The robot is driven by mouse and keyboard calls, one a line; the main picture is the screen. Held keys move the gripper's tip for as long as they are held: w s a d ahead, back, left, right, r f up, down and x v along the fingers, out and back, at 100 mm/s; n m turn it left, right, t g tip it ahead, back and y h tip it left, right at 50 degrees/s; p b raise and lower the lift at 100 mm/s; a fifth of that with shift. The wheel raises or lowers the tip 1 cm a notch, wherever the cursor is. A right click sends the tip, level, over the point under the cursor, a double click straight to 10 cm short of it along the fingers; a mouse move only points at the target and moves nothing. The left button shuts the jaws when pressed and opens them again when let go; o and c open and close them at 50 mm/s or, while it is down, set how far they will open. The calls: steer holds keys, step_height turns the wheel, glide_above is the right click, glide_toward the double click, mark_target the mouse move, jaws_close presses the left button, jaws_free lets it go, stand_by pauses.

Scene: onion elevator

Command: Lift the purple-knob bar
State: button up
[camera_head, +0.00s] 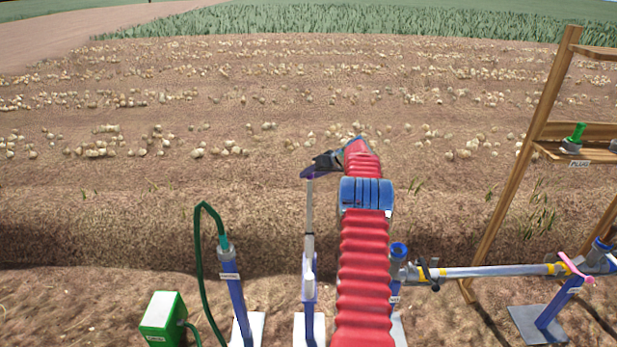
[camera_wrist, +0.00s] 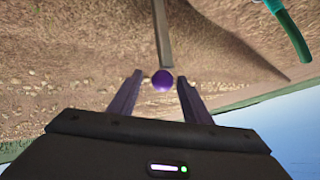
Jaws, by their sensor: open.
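The bar (camera_head: 310,210) is a thin grey upright rod on a blue post in the middle of the head view. In the wrist view the bar (camera_wrist: 163,35) runs up from its round purple knob (camera_wrist: 162,80). My gripper (camera_head: 309,174) is at the top of the bar and hides most of the knob in the head view. In the wrist view my gripper (camera_wrist: 156,84) is open, with one dark purple finger on each side of the knob. Gaps show between the fingers and the knob, the right one small.
A post with a green hose (camera_head: 223,243) stands left of the bar, beside a green and white box (camera_head: 163,318). A horizontal pipe (camera_head: 490,271) lies to the right. A wooden rack (camera_head: 530,150) with a green-topped item stands at far right. Onion field lies behind.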

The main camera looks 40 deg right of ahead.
steer(key=v, duration=1.1)
steer(key=shift+s+r, duration=0.15)
steer(key=shift+s, duration=0.1)
stand_by(0.3)
